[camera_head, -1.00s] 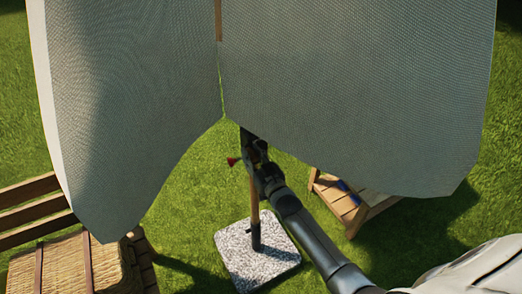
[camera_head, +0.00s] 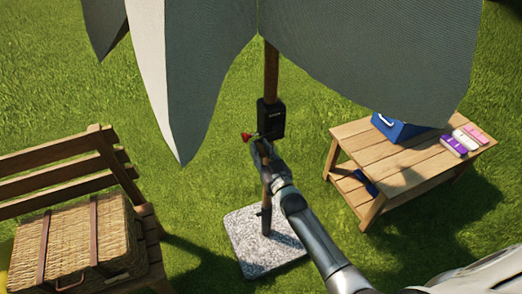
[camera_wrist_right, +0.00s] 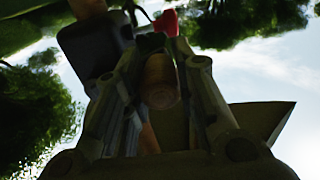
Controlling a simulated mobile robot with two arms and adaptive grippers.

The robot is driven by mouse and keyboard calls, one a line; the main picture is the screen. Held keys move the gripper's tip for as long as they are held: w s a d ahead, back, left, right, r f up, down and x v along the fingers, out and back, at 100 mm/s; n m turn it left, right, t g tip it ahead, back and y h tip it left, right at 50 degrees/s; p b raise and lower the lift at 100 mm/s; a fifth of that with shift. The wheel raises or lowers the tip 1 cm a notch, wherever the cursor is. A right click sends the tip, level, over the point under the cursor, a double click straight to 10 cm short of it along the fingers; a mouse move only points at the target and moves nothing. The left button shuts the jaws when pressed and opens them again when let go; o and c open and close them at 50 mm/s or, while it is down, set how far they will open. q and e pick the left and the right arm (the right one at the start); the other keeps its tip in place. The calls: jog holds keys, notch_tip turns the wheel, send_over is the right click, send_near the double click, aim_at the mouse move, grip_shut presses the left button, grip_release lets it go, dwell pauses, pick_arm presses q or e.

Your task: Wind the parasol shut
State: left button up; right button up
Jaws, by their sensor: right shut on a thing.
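The parasol's grey canopy (camera_head: 370,50) hangs in steep folded panels across the top of the head view, around its wooden pole (camera_head: 271,72). A black winder box (camera_head: 271,118) sits on the pole below the hem; it also shows in the right wrist view (camera_wrist_right: 92,45). A red crank part (camera_head: 246,137) sticks out at its left, and is also in the right wrist view (camera_wrist_right: 165,22). My right gripper (camera_head: 258,148) is shut on the crank's handle, a brownish rounded grip (camera_wrist_right: 160,82) between the fingers. My left gripper is out of view.
The pole stands in a speckled stone base (camera_head: 240,240) on grass. A wicker basket (camera_head: 120,240) is on a slatted bench (camera_head: 60,160) at left. A wooden side table (camera_head: 385,155) at right holds a blue item (camera_head: 392,128) and small coloured packs (camera_head: 460,143).

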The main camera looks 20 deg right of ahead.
jog(key=shift+d+f+b, duration=0.15)
jog(key=shift+f+b, duration=0.25)
jog(key=shift+f, duration=0.2)
jog(key=shift+d+f+b, duration=0.15)
jog(key=shift+f+b, duration=0.25)
jog(key=shift+f, duration=0.2)
jog(key=d+f+b, duration=0.4)
jog(key=d, duration=0.3)
jog(key=shift+w+d+f, duration=0.15)
jog(key=shift+w+d, duration=0.1)
jog(key=o, duration=1.1)
jog(key=shift+o, duration=0.2)
jog(key=s+p, duration=0.5)
jog(key=s, duration=0.4)
jog(key=shift+s+d+r, duration=0.2)
jog(key=shift+s+d, duration=0.2)
